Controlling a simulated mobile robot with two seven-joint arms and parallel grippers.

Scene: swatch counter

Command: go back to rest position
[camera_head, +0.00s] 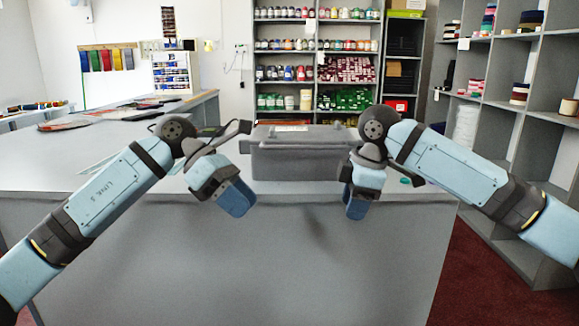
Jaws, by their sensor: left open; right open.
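My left gripper (236,199) is open and empty, its blue fingers hanging in front of the counter's near edge, left of the grey lidded box. My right gripper (356,204) is open and empty in front of the box's right end, also hanging by the near edge. Both arms come in from the sides and bend inward. The grey box (300,160) sits shut on the counter between the two grippers, and my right wrist hides part of its right end.
The grey counter (330,260) fills the space before me and runs back to the left. A small green thing (418,181) lies near its right end. Shelves of jars (287,74) stand behind, and a grey shelf unit (540,80) stands at the right.

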